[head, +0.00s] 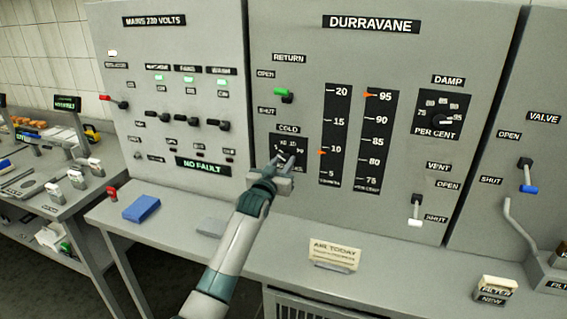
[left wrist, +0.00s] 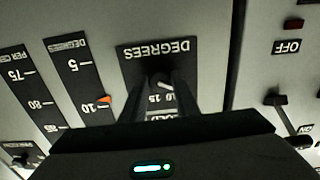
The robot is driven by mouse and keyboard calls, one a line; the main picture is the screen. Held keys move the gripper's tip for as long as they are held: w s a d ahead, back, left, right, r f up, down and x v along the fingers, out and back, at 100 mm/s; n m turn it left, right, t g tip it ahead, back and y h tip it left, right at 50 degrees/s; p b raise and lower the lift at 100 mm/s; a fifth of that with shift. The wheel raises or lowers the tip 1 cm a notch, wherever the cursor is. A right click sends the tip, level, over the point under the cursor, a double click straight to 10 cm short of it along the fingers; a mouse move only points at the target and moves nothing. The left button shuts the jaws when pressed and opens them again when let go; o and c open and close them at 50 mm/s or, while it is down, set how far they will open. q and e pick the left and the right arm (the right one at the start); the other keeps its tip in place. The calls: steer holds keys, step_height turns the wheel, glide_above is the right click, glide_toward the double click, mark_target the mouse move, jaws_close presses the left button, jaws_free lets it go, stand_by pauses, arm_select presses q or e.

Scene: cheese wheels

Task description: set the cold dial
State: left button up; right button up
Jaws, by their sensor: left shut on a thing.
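The cold dial (head: 279,149) sits on a black plate under the COLD label, low on the middle panel in the head view. My left gripper (head: 285,158) reaches up to it and covers much of its face. In the left wrist view, upside down, the dial plate (left wrist: 157,53) reads DEGREES, and my left gripper's fingers (left wrist: 158,88) are shut on the dial's knob. The pointer's exact setting is hidden by the fingers. On the scale right of the dial, an orange marker (head: 321,152) stands near 10 degrees. My right gripper is not in view.
The RETURN lever (head: 284,94) is above the dial, and the DAMP dial (head: 440,118) and VENT lever (head: 415,212) are to the right. Switches (head: 217,125) line the left panel.

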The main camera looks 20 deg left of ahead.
arm_select(q)
steer(key=o, duration=1.1)
steer(key=shift+c, duration=0.2)
steer(key=shift+s, duration=0.1)
steer(key=shift+s+f+b, duration=0.15)
steer(key=shift+s+b, duration=0.2)
steer(key=shift+s, duration=0.45)
steer(key=s+b, duration=0.4)
steer(key=s, duration=1.1)
steer(key=shift+s+a, duration=0.3)
